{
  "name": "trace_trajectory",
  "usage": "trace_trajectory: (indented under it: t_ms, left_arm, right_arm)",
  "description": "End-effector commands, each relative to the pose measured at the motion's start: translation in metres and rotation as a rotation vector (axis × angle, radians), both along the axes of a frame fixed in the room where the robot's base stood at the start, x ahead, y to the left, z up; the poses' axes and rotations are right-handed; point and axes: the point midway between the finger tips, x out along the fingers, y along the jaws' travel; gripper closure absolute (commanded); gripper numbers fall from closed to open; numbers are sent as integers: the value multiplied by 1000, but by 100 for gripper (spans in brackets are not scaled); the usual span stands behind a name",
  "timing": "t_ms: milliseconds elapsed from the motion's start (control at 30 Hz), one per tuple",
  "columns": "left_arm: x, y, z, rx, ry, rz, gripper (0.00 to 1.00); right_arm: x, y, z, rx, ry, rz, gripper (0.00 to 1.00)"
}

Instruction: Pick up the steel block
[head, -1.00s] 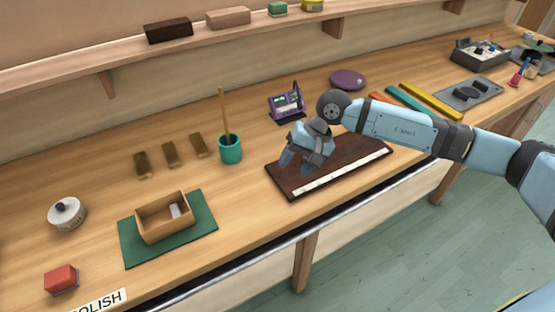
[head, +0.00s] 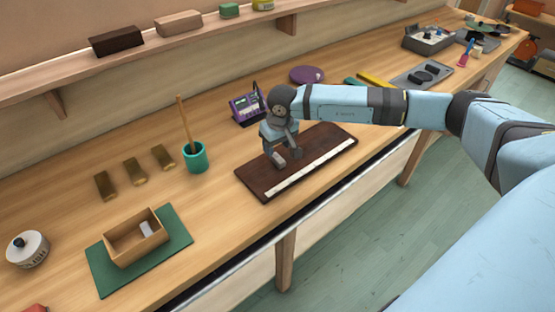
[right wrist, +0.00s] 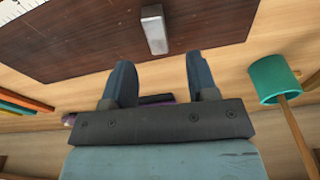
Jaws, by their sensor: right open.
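The steel block (right wrist: 154,30) is a small pale grey bar lying on the dark brown board (right wrist: 100,35), seen in the right wrist view just beyond my fingertips. My right gripper (right wrist: 161,72) is open and empty, with the block lined up roughly between its two blue fingers and apart from them. In the head view my right gripper (head: 281,152) points down over the left part of the dark board (head: 325,150); there the block is hard to tell from the fingers. My left gripper is not in view.
A teal cup (head: 195,157) with a stick stands left of the board, and a purple device (head: 245,108) stands behind. A wooden box (head: 135,238) holding a small pale block sits on a green mat (head: 105,275). Several brown bars lie left of the cup.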

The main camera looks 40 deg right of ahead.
Motion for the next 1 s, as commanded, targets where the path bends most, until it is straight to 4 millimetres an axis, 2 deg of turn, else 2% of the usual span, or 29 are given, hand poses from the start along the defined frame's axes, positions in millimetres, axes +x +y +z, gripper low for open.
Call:
trace_trajectory:
  t_ms: [300,600,667,833,867,1000]
  left_arm:
    - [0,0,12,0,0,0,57]
    - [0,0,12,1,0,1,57]
    - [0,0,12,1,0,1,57]
    - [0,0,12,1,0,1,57]
    - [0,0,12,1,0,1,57]
    - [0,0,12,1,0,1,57]
  right_arm:
    - [-2,-2,-43,1,4,-2,47]
    - [0,-3,-50,1,1,-1,47]
    - [-1,-3,-49,1,1,-1,58]
    - [-1,-3,-49,1,1,-1,97]
    - [-1,-3,-49,1,1,-1,100]
    - [0,-3,-49,1,0,-1,100]
